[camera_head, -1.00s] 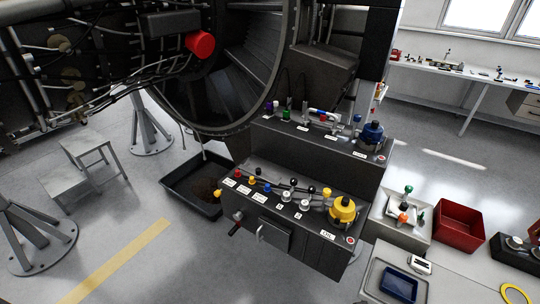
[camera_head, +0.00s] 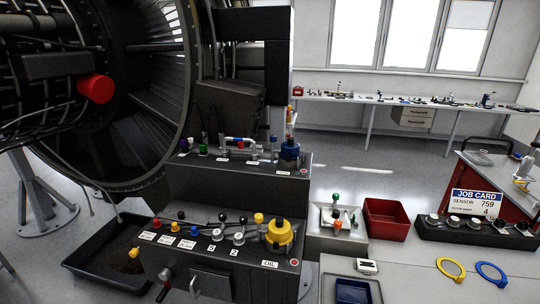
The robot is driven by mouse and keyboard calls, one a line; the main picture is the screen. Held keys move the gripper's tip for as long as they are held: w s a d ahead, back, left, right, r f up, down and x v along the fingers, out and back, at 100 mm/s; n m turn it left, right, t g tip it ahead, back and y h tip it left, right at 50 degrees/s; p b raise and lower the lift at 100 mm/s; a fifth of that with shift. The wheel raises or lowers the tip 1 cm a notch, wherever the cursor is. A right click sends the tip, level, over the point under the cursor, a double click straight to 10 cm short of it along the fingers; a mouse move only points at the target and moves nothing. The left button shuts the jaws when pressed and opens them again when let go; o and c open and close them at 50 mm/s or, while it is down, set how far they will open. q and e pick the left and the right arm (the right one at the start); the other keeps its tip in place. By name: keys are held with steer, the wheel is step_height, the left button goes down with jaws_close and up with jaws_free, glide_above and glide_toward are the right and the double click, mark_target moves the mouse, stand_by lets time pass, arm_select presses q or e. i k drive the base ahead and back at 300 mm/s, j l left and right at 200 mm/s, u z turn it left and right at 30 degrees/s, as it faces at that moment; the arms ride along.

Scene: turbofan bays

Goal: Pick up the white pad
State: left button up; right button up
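I cannot make out a thing that is surely the white pad. A pale, roughly square piece (camera_head: 327,217) lies on the grey box right of the black panel, partly covered by parts with green and orange tops. A small white device with a dark display (camera_head: 366,266) stands at the near bench's back edge. Neither of my grippers is in view.
The black stepped panel (camera_head: 235,185) with knobs and a yellow cap (camera_head: 279,234) fills the middle. A red bin (camera_head: 387,219), a black rack (camera_head: 475,233), a job card (camera_head: 472,203), yellow (camera_head: 450,269) and blue (camera_head: 491,272) rings and a blue tray (camera_head: 358,292) lie right.

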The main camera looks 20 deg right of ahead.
mark_target(363, 265)
steer(key=z, duration=1.6)
steer(key=j, duration=0.35)
steer(key=i+z, duration=0.05)
